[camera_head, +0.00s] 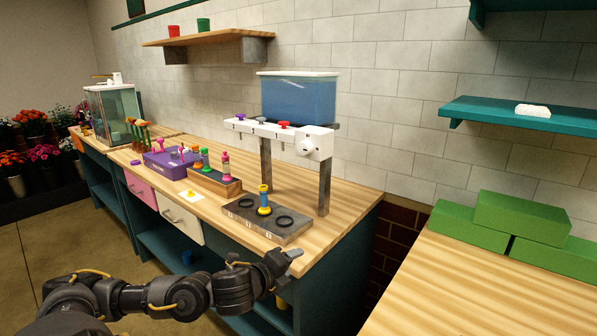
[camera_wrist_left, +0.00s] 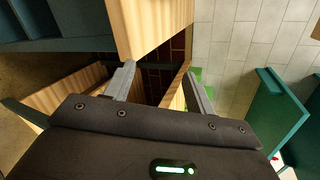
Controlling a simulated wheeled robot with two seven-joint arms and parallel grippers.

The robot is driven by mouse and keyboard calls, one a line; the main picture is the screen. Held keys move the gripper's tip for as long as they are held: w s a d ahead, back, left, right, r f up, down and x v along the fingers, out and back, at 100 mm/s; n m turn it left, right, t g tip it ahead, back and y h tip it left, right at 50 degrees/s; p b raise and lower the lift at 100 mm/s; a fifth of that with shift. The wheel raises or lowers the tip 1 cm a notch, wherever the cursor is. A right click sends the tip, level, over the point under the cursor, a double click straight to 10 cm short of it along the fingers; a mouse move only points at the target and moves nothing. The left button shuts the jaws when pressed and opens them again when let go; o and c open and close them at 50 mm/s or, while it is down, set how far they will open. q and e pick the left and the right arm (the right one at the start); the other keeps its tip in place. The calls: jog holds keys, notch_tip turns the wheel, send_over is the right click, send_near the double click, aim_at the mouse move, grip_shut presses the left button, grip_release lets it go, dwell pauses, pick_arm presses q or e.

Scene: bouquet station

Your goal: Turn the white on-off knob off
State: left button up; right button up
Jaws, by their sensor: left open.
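The white on-off knob (camera_head: 305,147) sits on the right part of the front of a white dispenser bar (camera_head: 262,132). The bar is under a blue liquid tank (camera_head: 298,98), held up by a stand on the wooden counter. My left gripper (camera_head: 295,258) is low in front of the counter's front right edge, below the knob and apart from it. In the left wrist view its two fingers (camera_wrist_left: 160,85) are spread with nothing between them. The knob does not show in that view. My right gripper is not in view.
A dark base (camera_head: 241,216) with ring-shaped spots and a blue-and-yellow vial (camera_head: 264,200) stands below the bar. A wooden rack (camera_head: 217,188) and purple box (camera_head: 168,163) stand left. Green blocks (camera_head: 522,218) lie on the right table. A gap separates counter and table.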

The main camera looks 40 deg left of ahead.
pick_arm(q)
jog(key=w+a+r+m+t, duration=0.25)
jog(key=r+m, duration=0.55)
jog(key=r, duration=0.6)
jog(key=m+t+h, duration=0.1)
jog(key=m+t, duration=0.1)
jog(key=m, duration=0.5)
send_near(302, 149)
jog(key=w+p, duration=0.3)
jog(key=p, duration=0.1)
jog(key=w+p, duration=0.4)
jog(key=shift+w+a+r, duration=0.1)
jog(key=shift+w+r, duration=0.15)
jog(key=shift+w, duration=0.05)
jog(key=shift+w+f+p, duration=0.1)
jog(key=shift+w+p, duration=0.25)
jog(key=shift+w, duration=0.15)
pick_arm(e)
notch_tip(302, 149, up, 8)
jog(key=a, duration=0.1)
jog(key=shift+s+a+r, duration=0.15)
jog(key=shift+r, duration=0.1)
pick_arm(q)
jog(key=shift+c, duration=0.2)
jog(key=c, duration=0.9)
jog(key=shift+c, duration=0.2)
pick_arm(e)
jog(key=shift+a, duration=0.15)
